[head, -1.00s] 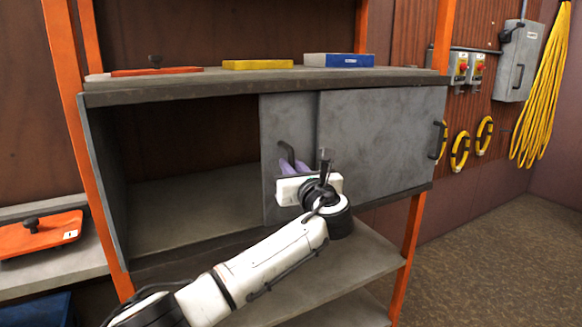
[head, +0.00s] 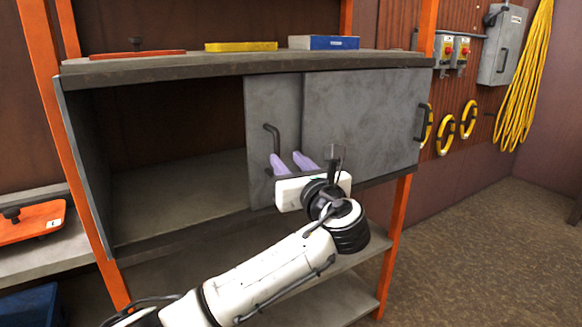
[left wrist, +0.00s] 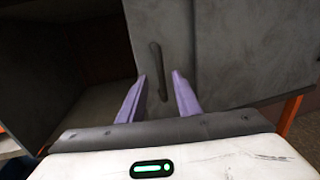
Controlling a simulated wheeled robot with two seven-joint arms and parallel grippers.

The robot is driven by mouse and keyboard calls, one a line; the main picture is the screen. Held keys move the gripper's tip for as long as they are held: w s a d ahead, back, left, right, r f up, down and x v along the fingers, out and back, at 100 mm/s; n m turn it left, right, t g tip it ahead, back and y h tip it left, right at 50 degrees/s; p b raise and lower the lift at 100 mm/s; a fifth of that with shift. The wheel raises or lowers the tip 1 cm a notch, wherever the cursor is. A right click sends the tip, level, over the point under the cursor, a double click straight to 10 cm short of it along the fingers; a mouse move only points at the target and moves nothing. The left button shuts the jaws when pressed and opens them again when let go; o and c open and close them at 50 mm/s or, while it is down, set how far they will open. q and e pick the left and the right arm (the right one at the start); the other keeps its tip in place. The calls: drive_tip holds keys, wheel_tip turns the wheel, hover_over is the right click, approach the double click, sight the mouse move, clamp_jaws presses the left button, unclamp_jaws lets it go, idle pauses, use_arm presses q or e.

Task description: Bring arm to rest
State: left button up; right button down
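My left gripper (head: 291,163) is in front of the grey cabinet's sliding doors, its two purple fingers pointing at the cabinet. The fingers are apart with nothing between them; they also show spread in the left wrist view (left wrist: 158,90). The left sliding door (head: 259,130) has a dark bar handle (head: 272,138), which stands just beyond and left of the fingers, apart from them. The right sliding door (head: 365,120) overlaps it. The cabinet's left side is open and its compartment (head: 180,195) looks empty. My right gripper is not in view.
On the cabinet top (head: 160,68) lie an orange-red item (head: 115,55), a yellow item (head: 240,46) and a blue box (head: 330,43). Orange posts (head: 393,240) frame the shelf. A lower shelf (head: 340,298) sits beneath my arm. Open floor (head: 480,240) is at right.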

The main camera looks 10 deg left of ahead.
use_arm(q)
drive_tip(key=shift+v, duration=0.8)
drive_tip(key=shift+f, duration=0.1)
drive_tip(key=s+d+f+n+g+h, duration=0.1)
drive_tip(key=s+f+n+g+h, duration=0.15)
drive_tip(key=f, duration=0.85)
drive_tip(key=s+d+f+n+g+h, duration=0.1)
drive_tip(key=s+f+n+h, duration=0.25)
drive_tip(key=f, duration=0.75)
drive_tip(key=s+d+f+n+g+h, duration=0.1)
drive_tip(key=s+f+n+g+h, duration=0.2)
drive_tip(key=f, duration=0.9)
drive_tip(key=s+a+f+n+h, duration=0.2)
drive_tip(key=s+f+n, duration=0.7)
drive_tip(key=s, duration=0.5)
drive_tip(key=s+a+f+n, duration=0.3)
drive_tip(key=s+n, duration=0.2)
drive_tip(key=s, duration=0.3)
drive_tip(key=s+a+f+n, duration=0.3)
drive_tip(key=s+n, duration=0.2)
drive_tip(key=s, duration=0.3)
drive_tip(key=shift+a, duration=0.35)
drive_tip(key=shift+d+g, duration=0.1)
drive_tip(key=shift+g, duration=0.15)
